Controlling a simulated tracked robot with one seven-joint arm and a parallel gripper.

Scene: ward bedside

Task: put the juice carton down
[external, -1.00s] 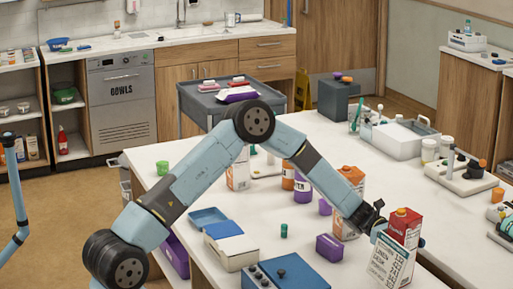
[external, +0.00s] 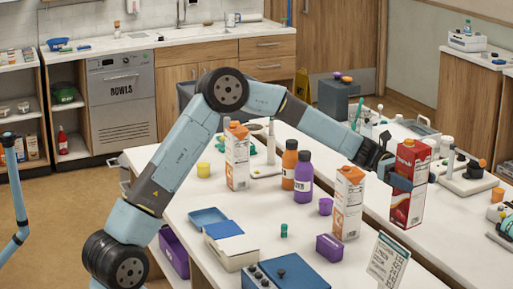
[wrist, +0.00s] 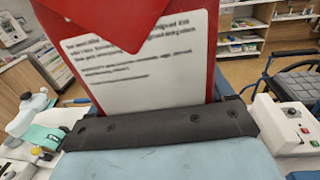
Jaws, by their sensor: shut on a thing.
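A red carton (external: 407,190) with white lettering is held upright by my gripper (external: 397,172) at the right of the external view. The gripper is shut on its upper half. Whether its base touches the white table (external: 325,267) I cannot tell. In the wrist view the carton's red and white face (wrist: 140,50) fills the upper middle, behind the gripper's dark bar. Its base is hidden there. An orange and white carton (external: 348,205) stands on the table to its left. Another orange and white carton (external: 237,160) stands farther left.
A sign card (external: 388,260) stands in front of the carton. A purple bottle (external: 303,178), an orange bottle (external: 289,165), a purple cup (external: 325,206) and a purple box (external: 329,247) stand left. A device with a dark knob (external: 460,180) is to the right.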

